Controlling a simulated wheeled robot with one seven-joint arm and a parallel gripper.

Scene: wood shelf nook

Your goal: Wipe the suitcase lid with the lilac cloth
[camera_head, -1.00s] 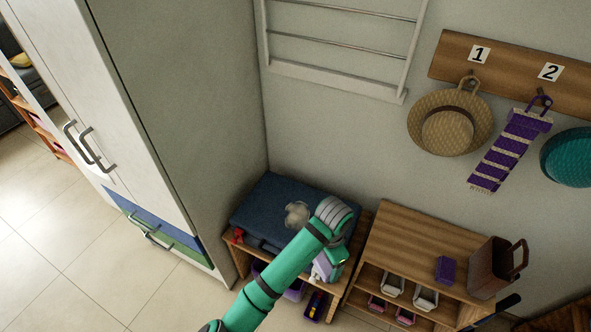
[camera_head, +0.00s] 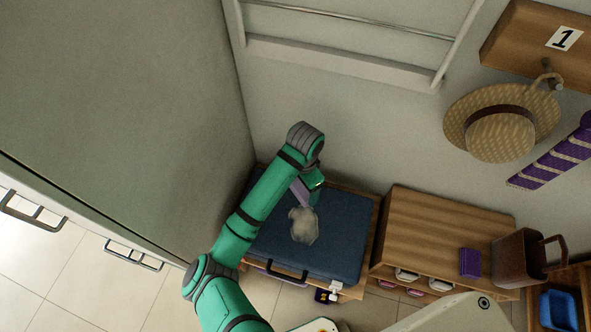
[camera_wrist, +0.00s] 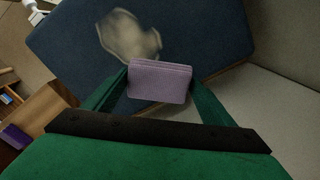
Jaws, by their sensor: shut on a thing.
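The blue suitcase (camera_head: 345,235) lies flat on a low wooden bench by the wall, its dark handle towards the front. A pale, greyish-beige smudge (camera_head: 303,226) marks its lid; it also shows in the wrist view (camera_wrist: 128,36). My gripper (camera_wrist: 160,88) is shut on the folded lilac cloth (camera_wrist: 160,80), which sits between the two green fingers. In the head view the cloth (camera_head: 299,192) is partly hidden by my gripper and is over the lid, just behind the smudge. I cannot tell whether the cloth touches the lid.
A tall cabinet (camera_head: 120,110) stands close on the left, and the wall is right behind the suitcase. To the right is a wooden shelf (camera_head: 440,230) with a purple box (camera_head: 470,262) and a brown jug-like container (camera_head: 520,257). A straw hat (camera_head: 500,128) hangs above.

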